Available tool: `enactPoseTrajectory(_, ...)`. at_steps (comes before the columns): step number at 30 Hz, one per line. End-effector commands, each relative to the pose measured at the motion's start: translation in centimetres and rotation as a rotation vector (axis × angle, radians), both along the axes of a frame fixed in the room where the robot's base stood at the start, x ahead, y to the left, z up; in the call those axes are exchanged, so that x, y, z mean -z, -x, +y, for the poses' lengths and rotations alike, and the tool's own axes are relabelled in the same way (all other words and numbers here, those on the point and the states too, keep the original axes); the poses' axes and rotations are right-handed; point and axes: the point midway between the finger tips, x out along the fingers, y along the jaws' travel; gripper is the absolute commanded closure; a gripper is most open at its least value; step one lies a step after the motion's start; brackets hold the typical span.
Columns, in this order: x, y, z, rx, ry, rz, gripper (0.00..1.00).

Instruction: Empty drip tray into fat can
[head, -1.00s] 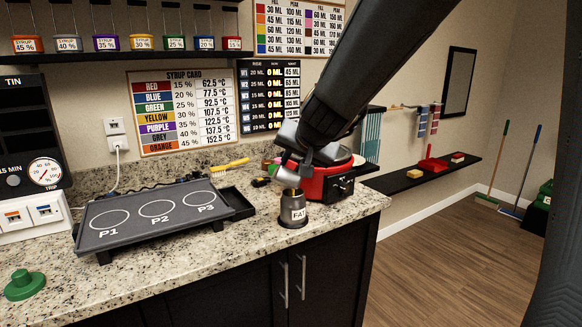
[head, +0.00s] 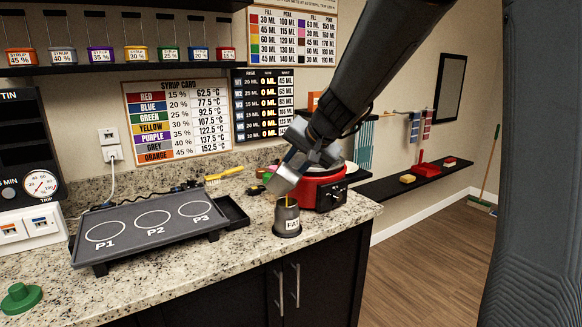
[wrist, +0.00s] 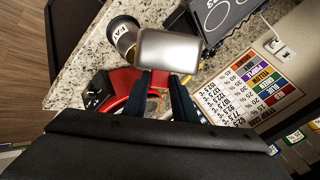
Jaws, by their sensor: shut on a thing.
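My gripper (head: 304,163) is shut on the drip tray (head: 284,179), a small silver metal tray. The tray is steeply tilted just above the mouth of the fat can (head: 287,222). The can is dark grey with a FAT label and stands upright on the counter. A thin yellow streak shows between the tray's low edge and the can. In the wrist view my fingers (wrist: 160,84) meet the tray's near side, and the tray (wrist: 170,50) overlaps part of the can (wrist: 122,33). The inside of the tray is hidden.
A red round cooker (head: 323,191) stands right behind the can. A griddle (head: 150,229) marked P1 to P3 lies to the left, with a black holder (head: 234,213) at its right end. A yellow brush (head: 224,174) lies behind. The counter in front of the can is clear.

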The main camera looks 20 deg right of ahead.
Motion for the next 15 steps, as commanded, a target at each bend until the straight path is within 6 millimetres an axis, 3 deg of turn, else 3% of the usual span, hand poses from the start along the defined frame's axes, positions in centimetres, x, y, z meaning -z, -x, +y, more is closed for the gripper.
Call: enactPoseTrajectory(15, -0.6, -0.8, -1.3, 0.002, -0.121, 0.076, 1.0)
